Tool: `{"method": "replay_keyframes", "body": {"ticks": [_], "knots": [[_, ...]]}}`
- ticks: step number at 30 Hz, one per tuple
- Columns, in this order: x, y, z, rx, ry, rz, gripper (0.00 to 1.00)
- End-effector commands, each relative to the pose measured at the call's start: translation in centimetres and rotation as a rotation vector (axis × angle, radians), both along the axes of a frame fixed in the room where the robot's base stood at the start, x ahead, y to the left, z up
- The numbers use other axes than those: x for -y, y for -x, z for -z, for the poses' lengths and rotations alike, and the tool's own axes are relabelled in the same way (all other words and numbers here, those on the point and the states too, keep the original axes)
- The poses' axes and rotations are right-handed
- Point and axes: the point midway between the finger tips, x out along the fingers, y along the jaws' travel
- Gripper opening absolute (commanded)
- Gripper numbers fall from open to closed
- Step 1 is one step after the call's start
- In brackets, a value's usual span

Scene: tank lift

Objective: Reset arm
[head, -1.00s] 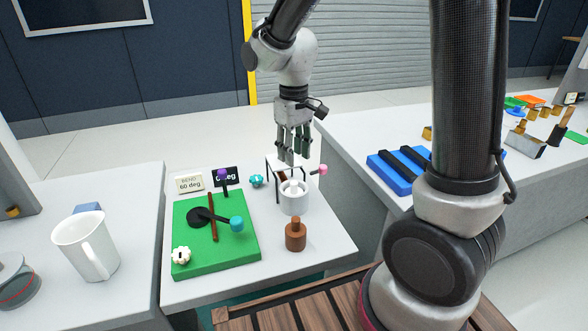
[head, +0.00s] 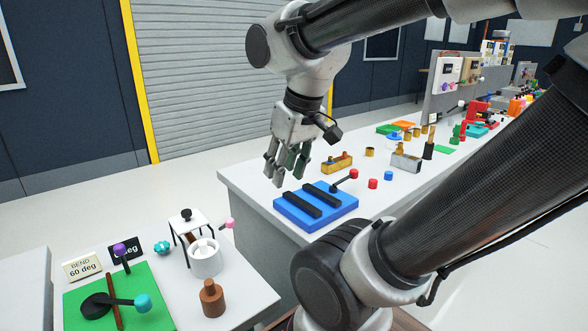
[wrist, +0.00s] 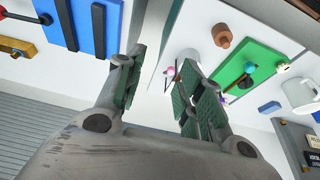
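My gripper (head: 285,165) hangs from my arm in the upper middle of the head view, fingers pointing down. It appears in front of the left end of the long white table (head: 236,180), above table height. In the wrist view my gripper (wrist: 162,65) has its green-padded fingers spread apart, with nothing between them. The wrist view shows the blue plate with black bars (wrist: 80,25) on the left and the green board (wrist: 245,65) on the right. My gripper appears to touch nothing.
A small white table (head: 250,300) holds the green board (head: 75,310), a white cup (head: 206,260), a black-topped stand (head: 187,222) and a brown bottle-shaped piece (head: 212,298). The long table carries the blue plate (head: 316,205) and several small parts. A gap separates the tables.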

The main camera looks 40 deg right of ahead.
Motion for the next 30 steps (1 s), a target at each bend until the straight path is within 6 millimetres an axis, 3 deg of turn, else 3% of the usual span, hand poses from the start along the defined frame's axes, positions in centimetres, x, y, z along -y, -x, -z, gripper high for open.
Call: {"method": "replay_keyframes", "body": {"ticks": [3, 6, 30], "knots": [[0.7, 1.7, 0.0, 0.033, -0.002, 0.033, 0.37], [0.8, 2.1, 0.0, 0.039, -0.002, 0.04, 0.37], [0.8, 2.0, 0.0, 0.039, -0.001, 0.038, 0.37]]}}
